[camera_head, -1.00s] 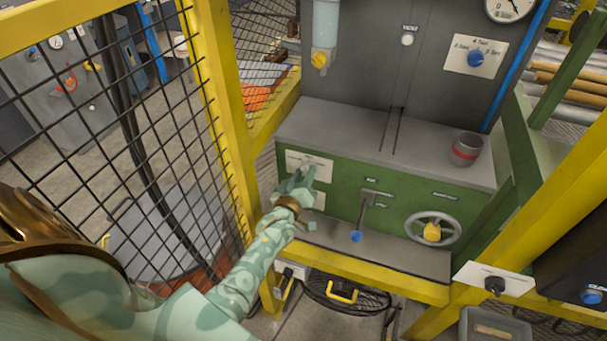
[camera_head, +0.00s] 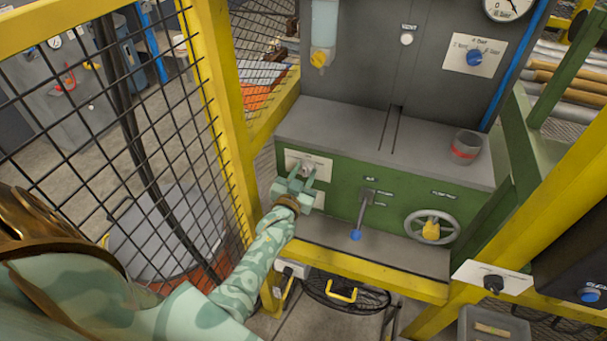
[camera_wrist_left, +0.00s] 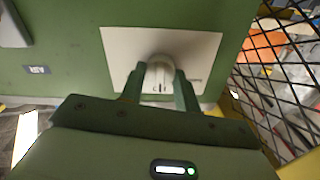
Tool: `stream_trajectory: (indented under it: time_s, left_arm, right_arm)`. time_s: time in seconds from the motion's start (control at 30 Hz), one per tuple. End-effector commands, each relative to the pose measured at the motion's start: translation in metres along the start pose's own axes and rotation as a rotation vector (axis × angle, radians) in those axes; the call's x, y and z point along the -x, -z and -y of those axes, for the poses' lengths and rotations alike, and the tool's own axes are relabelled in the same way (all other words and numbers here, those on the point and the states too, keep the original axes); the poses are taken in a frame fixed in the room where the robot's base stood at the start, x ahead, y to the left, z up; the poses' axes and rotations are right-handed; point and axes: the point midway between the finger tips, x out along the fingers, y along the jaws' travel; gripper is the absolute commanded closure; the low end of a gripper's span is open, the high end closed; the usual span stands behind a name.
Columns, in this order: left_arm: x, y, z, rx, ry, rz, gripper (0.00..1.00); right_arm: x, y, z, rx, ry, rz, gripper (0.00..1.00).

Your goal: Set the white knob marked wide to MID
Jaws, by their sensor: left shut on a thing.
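The white knob (camera_wrist_left: 160,72) sits on a white plate (camera_wrist_left: 118,45) on the green machine front. In the wrist view my left gripper (camera_wrist_left: 160,80) has a finger on each side of the knob and is shut on it. The plate's lettering is too small or covered to read, so the knob's setting cannot be told. In the head view the plate (camera_head: 322,162) is at the left end of the green panel, and my left gripper (camera_head: 297,178) is up against it and partly hides the knob. My right gripper is not in view.
Right of the plate are a lever with a blue end (camera_head: 356,235) and a handwheel (camera_head: 449,232) with a yellow hub. A grey cup (camera_head: 466,147) stands on the ledge. A yellow post (camera_head: 222,110) and mesh fence are close left of my arm.

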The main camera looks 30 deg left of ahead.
Motion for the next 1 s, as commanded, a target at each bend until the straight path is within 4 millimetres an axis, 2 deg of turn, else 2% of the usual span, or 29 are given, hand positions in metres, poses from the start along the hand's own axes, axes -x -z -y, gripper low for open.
stream_trajectory:
  time_s: [0.6,0.63,0.7,1.0]
  left_arm:
    - [0.0007,-0.0015,-0.0006,-0.042,-0.001,0.004,0.91]
    - [0.0007,-0.0016,-0.0006,-0.042,-0.001,0.004,0.63]
    - [0.0007,-0.0015,-0.0005,-0.042,-0.001,0.004,0.46]
    - [0.0003,-0.0005,-0.0001,-0.041,-0.001,0.001,0.46]
  right_arm:
    - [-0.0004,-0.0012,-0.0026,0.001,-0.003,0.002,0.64]
    - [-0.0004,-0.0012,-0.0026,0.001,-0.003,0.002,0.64]
    - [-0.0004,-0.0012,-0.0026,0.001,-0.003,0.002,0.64]
    - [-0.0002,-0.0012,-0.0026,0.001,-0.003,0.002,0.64]
